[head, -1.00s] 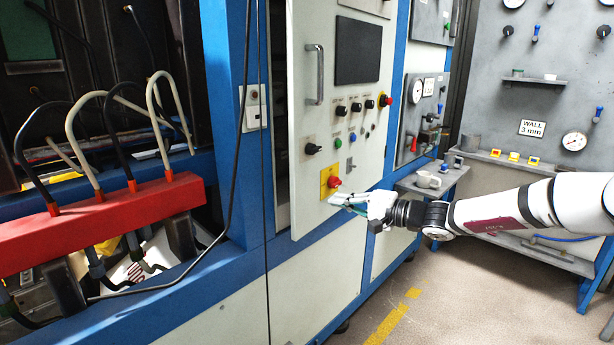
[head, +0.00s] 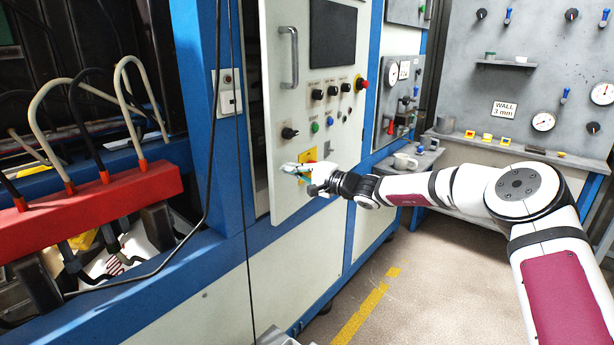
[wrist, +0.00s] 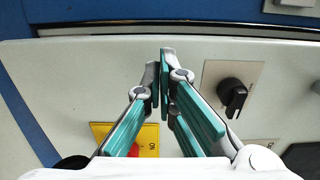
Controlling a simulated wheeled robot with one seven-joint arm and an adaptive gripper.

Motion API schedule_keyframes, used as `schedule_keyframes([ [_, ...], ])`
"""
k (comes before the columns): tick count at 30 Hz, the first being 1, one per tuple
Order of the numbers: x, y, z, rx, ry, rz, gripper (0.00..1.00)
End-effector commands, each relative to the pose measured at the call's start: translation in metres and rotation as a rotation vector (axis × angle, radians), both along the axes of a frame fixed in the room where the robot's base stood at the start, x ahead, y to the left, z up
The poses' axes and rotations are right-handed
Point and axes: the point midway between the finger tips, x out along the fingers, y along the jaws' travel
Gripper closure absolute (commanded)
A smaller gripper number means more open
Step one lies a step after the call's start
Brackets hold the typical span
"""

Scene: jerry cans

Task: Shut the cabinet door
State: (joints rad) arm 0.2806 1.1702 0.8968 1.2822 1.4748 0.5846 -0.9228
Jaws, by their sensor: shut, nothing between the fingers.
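The cabinet door (head: 290,105) is a pale grey panel with a handle, dark screen, knobs and buttons. It stands partly open, with a dark gap along its left edge in the head view. My gripper (head: 288,169) is in front of the door's lower left part, beside the yellow switch plate (head: 307,156). In the wrist view my gripper's green-padded fingers (wrist: 163,58) are together and empty, over the door face (wrist: 75,75) near its free edge. A black knob (wrist: 232,97) is to their right. I cannot tell whether the fingertips touch the door.
A blue cabinet frame (head: 203,90) and a red bar with hoses (head: 95,200) are on the left. A hanging black cable (head: 216,130) is left of the door. A workbench with a mug (head: 404,161) stands behind my arm. The floor at right is clear.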

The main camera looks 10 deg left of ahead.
Motion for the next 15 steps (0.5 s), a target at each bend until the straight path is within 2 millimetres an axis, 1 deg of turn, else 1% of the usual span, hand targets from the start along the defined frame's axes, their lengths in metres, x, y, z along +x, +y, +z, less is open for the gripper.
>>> schedule_keyframes([
  [1, 0.003, 0.007, -0.001, 0.000, -0.001, 0.001, 1.00],
  [6, 0.010, 0.018, 0.000, 0.000, -0.001, 0.000, 1.00],
  [15, 0.011, 0.020, 0.000, 0.000, 0.001, 0.000, 1.00],
])
